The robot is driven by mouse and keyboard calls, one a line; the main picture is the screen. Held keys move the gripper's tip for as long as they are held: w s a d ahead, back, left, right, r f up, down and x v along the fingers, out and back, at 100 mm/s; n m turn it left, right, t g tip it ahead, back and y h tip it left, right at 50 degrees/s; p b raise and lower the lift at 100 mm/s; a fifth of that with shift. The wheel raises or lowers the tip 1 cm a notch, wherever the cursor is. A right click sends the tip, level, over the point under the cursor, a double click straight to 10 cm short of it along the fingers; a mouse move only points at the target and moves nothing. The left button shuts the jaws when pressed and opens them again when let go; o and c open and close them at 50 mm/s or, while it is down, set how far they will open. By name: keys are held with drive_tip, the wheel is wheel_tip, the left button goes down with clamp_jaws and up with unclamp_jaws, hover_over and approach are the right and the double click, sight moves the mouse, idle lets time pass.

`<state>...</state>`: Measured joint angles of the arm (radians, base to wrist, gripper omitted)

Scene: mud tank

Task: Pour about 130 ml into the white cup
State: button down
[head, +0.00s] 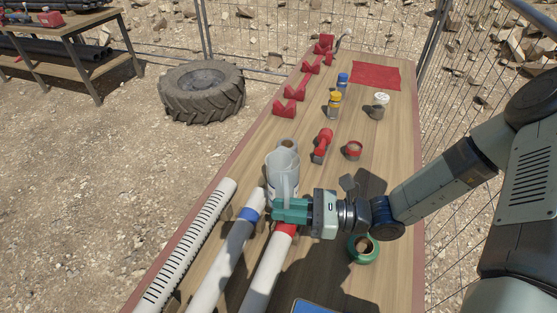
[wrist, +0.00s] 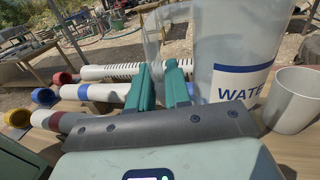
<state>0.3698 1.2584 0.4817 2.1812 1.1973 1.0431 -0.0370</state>
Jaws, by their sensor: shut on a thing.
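A translucent jug (head: 279,166) stands about upright near the middle of the bench in the head view. In the wrist view the jug (wrist: 238,50) fills the upper right, with a blue-bordered "WATE…" label, partly cut off. My gripper (head: 277,211) is shut on the jug's handle; its green fingers (wrist: 163,80) show close together in the wrist view. The white cup (wrist: 297,100) is upright just right of the jug there. In the head view the cup (head: 288,143) is just beyond the jug and partly hidden by it. The liquid level is unclear.
Several white pipes (head: 190,240) lie at the near left. Red clamps (head: 322,142), a red-rimmed pot (head: 353,150), small jars (head: 335,104) and a red cloth (head: 376,76) lie farther along the bench.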

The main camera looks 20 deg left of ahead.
sight(297, 172)
drive_tip(key=shift+w+a+r+m, duration=0.1)
drive_tip(key=shift+w+r+m, duration=0.1)
drive_tip(key=shift+m, duration=0.5)
drive_tip(key=shift+w+a+r+m+h, duration=0.25)
drive_tip(key=shift+w+r+m, duration=0.2)
drive_tip(key=shift+r+m, duration=0.35)
drive_tip(key=shift+w+a+r+m, duration=0.25)
drive_tip(key=shift+w+r+m, duration=0.25)
drive_tip(key=shift+m, duration=0.5)
drive_tip(key=shift+w+a+r+m+h, duration=0.2)
drive_tip(key=shift+w+r+m, duration=0.2)
drive_tip(key=shift+r, duration=0.05)
drive_tip(key=shift+w+a+r+m+h, duration=0.15)
drive_tip(key=shift+w+r+m, duration=0.25)
drive_tip(key=shift+w+a+r+m+g+h, duration=0.15)
drive_tip(key=shift+w+r+m, duration=0.1)
drive_tip(key=shift+m, duration=0.35)
drive_tip(key=shift+w+a+r+m+g+h, duration=0.1)
drive_tip(key=shift+w+m+g+h, duration=0.1)
drive_tip(key=shift+m, duration=0.4)
drive_tip(key=shift+r, duration=0.1)
drive_tip(key=shift+w+a+r+m, duration=0.2)
drive_tip(key=shift+w+m, duration=0.3)
drive_tip(key=shift+m, duration=0.4)
drive_tip(key=shift+w+f, duration=0.15)
drive_tip(key=shift+f, duration=0.05)
drive_tip(key=shift+w+a+f+m+g+h, duration=0.25)
drive_tip(key=shift+w+f+m, duration=0.15)
drive_tip(key=shift+m, duration=0.3)
